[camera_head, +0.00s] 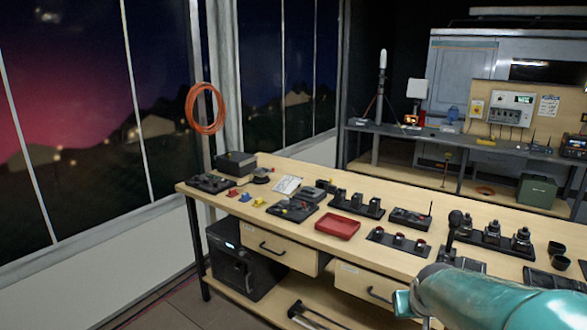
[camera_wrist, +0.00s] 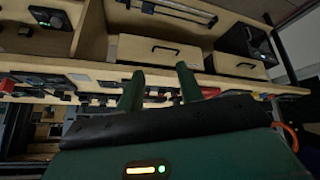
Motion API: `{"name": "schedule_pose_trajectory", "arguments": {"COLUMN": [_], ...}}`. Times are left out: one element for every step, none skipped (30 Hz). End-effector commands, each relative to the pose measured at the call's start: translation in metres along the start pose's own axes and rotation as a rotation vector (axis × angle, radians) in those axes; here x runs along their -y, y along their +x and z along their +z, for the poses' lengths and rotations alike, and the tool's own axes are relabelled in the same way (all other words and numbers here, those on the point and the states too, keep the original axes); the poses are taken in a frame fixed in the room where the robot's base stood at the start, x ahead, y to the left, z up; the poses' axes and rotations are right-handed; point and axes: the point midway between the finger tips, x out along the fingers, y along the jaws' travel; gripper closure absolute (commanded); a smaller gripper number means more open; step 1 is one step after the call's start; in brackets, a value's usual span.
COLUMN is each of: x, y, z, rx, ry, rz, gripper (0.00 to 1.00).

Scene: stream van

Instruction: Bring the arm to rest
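My gripper shows in the wrist view (camera_wrist: 159,84), where its two dark green fingers stand apart with nothing between them. The wrist view looks upside down, with the workbench's drawers and front edge beyond the fingers. In the head view my teal arm (camera_head: 490,300) reaches in from the lower right, in front of the workbench (camera_head: 240,196). I cannot make out the fingertips there. The arm hides part of the bench's front right.
A red tray (camera_head: 337,227) and several small devices stand on the bench. A black box (camera_head: 243,262) sits on the shelf below. An orange cable coil (camera_head: 205,109) hangs by the windows. A second bench (camera_head: 385,135) stands behind. Floor shows at the lower left.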

Motion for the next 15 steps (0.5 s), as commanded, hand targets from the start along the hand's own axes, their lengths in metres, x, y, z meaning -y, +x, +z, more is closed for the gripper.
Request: {"name": "schedule_pose_trajectory", "arguments": {"x": [0.009,0.013,0.019,0.024,0.028,0.033,0.037,0.041,0.046,0.049,0.052,0.057,0.059,0.062,0.065], "y": [-0.021,-0.031,-0.044,-0.054,-0.064,-0.076,-0.086,-0.095,-0.106,-0.114,-0.122,-0.133,-0.140,-0.146,-0.154], "z": [0.005,0.009,0.015,0.020,0.026,0.033,0.039,0.045,0.054,0.061,0.068,0.077,0.084,0.092,0.100], "rx": [-0.004,0.001,0.005,0.008,0.012,0.017,0.021,0.025,0.030,0.034,0.038,0.043,0.046,0.051,0.056], "ry": [-0.005,-0.006,-0.008,-0.011,-0.012,-0.016,-0.018,-0.020,-0.023,-0.026,-0.029,-0.034,-0.036,-0.039,-0.042], "rz": [-0.010,-0.016,-0.024,-0.031,-0.037,-0.046,-0.053,-0.060,-0.071,-0.078,-0.086,-0.096,-0.103,-0.111,-0.121], "gripper": [0.63,0.63,0.63,0.63,0.63,0.63,0.63,0.63,0.63,0.63,0.63,0.63,0.63,0.63,0.63]}}
